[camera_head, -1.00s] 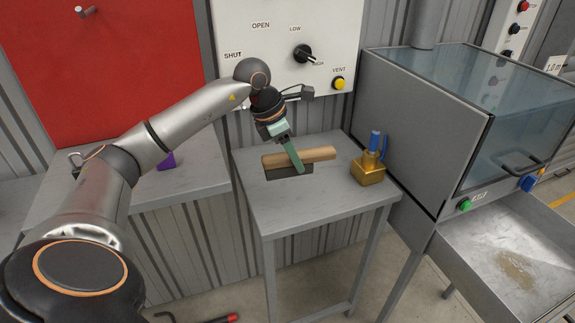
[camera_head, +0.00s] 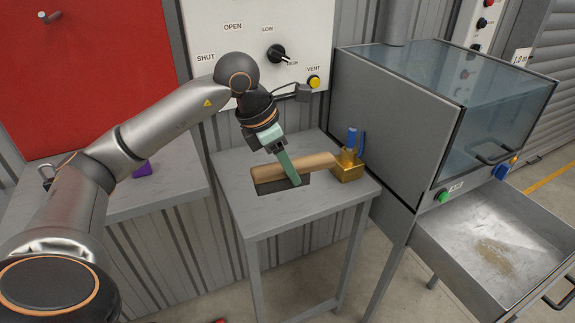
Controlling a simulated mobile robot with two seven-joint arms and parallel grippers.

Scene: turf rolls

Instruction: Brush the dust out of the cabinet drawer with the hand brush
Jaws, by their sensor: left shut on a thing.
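The hand brush (camera_head: 268,173) has a wooden back and handle with dark bristles below. It is at the small grey table, and I cannot tell whether the bristles touch the top. My left gripper (camera_head: 292,176) is shut on the brush near its middle, with a green finger across the wood. The cabinet drawer (camera_head: 435,222) is pulled open at the lower right, under the grey cabinet. A patch of brown dust (camera_head: 494,254) lies on the drawer floor. My right gripper is not in view.
A brass padlock-like block (camera_head: 348,172) with a blue top stands close to the brush handle's end on the small table (camera_head: 245,212). A purple block (camera_head: 142,170) sits on the left bench.

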